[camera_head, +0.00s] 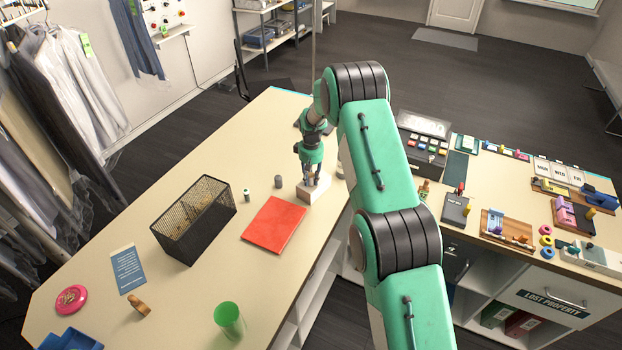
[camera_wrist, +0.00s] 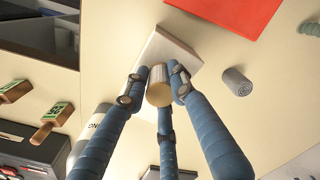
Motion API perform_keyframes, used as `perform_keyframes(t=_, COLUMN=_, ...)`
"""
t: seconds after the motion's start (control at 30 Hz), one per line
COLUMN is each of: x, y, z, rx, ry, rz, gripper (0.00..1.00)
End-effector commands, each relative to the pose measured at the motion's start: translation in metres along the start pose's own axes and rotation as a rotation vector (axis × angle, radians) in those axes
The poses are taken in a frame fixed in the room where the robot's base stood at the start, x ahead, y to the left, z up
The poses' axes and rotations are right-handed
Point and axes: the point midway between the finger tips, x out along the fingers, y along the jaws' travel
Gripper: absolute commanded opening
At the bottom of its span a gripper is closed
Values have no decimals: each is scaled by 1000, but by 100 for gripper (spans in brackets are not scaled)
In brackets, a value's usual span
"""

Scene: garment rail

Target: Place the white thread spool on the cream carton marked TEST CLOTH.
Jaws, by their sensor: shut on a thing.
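My gripper (camera_wrist: 159,82) has its fingers closed around a small pale cylinder with a tan end (camera_wrist: 159,93), which looks like the white thread spool. The cream carton (camera_head: 314,192) lies on the table directly below my gripper (camera_head: 313,178) in the head view. In the wrist view the carton (camera_wrist: 174,50) shows just behind the held spool. I cannot tell whether the spool touches the carton's top. The carton's marking is not readable, and the spool is hidden by the fingers in the head view.
A red folder (camera_head: 273,224) lies in front, with a black mesh basket (camera_head: 194,218) further left. A pale labelled cylinder (camera_wrist: 97,122) stands close to the carton.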

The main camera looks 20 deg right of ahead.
Motion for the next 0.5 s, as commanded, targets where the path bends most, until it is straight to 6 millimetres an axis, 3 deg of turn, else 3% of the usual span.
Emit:
perform_keyframes(t=0.43, x=5, y=0, z=0, rx=0, ry=0, rz=0, gripper=7)
perform_keyframes(t=0.47, x=4, y=0, z=0, rx=0, ry=0, rz=0, gripper=28)
perform_keyframes(t=0.5, x=4, y=0, z=0, rx=0, ry=0, rz=0, gripper=36)
